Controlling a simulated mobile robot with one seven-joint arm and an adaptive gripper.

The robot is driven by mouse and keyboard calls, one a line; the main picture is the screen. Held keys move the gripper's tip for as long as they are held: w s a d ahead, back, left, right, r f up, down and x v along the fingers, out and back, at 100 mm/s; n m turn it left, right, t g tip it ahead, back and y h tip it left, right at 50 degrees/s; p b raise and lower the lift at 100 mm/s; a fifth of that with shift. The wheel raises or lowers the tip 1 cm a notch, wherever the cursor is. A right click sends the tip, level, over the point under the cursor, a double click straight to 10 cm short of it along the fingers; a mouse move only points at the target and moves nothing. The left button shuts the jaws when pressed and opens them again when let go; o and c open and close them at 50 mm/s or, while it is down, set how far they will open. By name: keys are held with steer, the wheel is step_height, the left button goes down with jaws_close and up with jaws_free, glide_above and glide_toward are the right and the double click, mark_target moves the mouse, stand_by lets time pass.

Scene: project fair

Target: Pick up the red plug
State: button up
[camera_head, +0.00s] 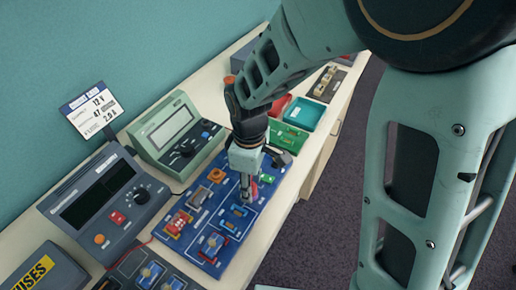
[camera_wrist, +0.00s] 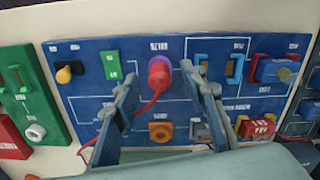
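The red plug (camera_wrist: 159,76) sits on the blue circuit board (camera_wrist: 85,87) near its upper middle in the wrist view. It has a purple-pink top and a red cord running down from it toward the lower left. My gripper (camera_wrist: 158,74) is open, with one finger on each side of the plug and gaps showing between. I cannot tell how far the fingertips are above the board. In the head view, my gripper (camera_head: 246,192) points down over the board's right part, and a bit of the red plug (camera_head: 254,190) shows beside the fingers.
The board also carries an orange knob (camera_wrist: 161,131), a green block (camera_wrist: 111,65), a blue frame (camera_wrist: 219,70) and red parts. A green board (camera_wrist: 31,100) lies to the left. In the head view, two meters (camera_head: 177,137) (camera_head: 104,205) stand behind the board, near the wall.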

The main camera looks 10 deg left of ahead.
steer(key=shift+f, duration=0.5)
jaws_close()
steer(key=shift+r, duration=0.2)
